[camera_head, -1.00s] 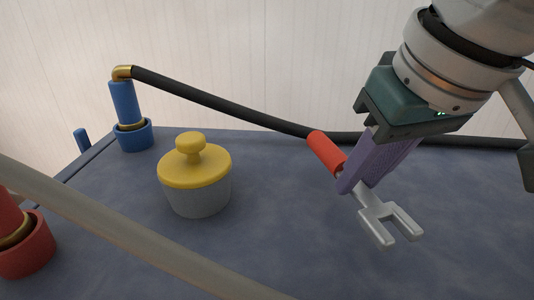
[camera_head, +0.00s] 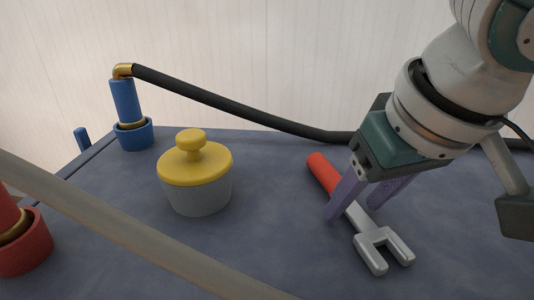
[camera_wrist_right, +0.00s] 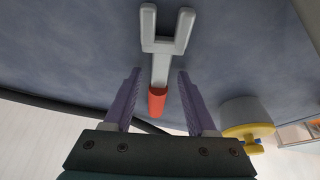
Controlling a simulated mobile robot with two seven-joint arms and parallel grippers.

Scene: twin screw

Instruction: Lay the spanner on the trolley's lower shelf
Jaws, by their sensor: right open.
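The spanner has a red handle and a grey forked head (camera_head: 382,250). It appears to lie flat on the blue-grey surface (camera_head: 270,230), head toward the front right. In the right wrist view the spanner (camera_wrist_right: 161,68) runs between the fingers, its fork pointing away from the gripper. My right gripper (camera_head: 354,210) is open, one purple finger on each side of the spanner's shaft. The right wrist view shows the same open fingers (camera_wrist_right: 158,76) with gaps beside the spanner. My left gripper is not in view. I cannot tell which trolley level this surface is.
A grey pot with a yellow lid (camera_head: 195,172) stands left of the spanner. A blue fitting (camera_head: 124,102) carries a black hose (camera_head: 230,106) along the back. A red fitting (camera_head: 22,245) is at lower left. A pale bar (camera_head: 130,232) crosses the front left. Front right is clear.

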